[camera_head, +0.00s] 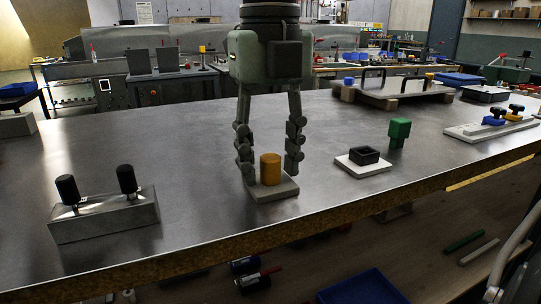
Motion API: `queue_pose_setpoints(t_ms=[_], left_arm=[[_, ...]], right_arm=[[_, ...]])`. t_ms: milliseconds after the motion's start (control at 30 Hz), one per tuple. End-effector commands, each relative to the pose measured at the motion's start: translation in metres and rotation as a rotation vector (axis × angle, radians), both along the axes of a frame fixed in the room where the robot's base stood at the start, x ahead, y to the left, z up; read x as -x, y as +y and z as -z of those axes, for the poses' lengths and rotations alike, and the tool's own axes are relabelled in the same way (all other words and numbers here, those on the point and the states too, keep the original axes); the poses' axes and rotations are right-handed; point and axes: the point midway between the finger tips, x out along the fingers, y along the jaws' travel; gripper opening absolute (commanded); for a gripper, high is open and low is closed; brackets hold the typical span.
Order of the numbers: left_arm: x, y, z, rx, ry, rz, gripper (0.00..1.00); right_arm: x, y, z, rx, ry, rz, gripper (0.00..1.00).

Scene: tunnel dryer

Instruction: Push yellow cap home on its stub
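The yellow cap (271,169) is an upright cylinder on a small grey base plate (283,192) near the table's front edge. The stub is not visible; the cap or the base hides it. My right gripper (270,165) comes straight down from above with its two fingers spread, one on each side of the cap. There is a gap between each finger and the cap, so it is open. My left gripper is not in view.
A metal block with two black knobs (105,217) stands to the left. To the right are a white plate with a black square frame (364,155) and a green block (399,130). Bare steel table (190,140) lies between. The front edge (220,250) is close.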

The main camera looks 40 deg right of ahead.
Motion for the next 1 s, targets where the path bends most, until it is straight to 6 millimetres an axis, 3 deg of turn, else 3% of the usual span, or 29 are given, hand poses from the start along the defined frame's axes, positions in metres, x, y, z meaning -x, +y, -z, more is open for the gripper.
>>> queue_pose_setpoints(t_ms=[367, 467, 800, 1000], left_arm=[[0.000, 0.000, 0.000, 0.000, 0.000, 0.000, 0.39], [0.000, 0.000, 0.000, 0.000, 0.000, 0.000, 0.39], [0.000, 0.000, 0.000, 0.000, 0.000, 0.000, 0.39], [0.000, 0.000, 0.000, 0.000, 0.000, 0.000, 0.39]], right_arm=[[-0.001, 0.000, -0.005, -0.001, -0.002, 0.001, 0.46], [-0.001, 0.000, -0.017, 0.001, -0.005, 0.002, 0.46], [-0.001, 0.000, -0.087, 0.001, -0.004, 0.002, 0.46], [-0.001, 0.001, -0.114, 0.000, -0.003, 0.001, 0.46]])
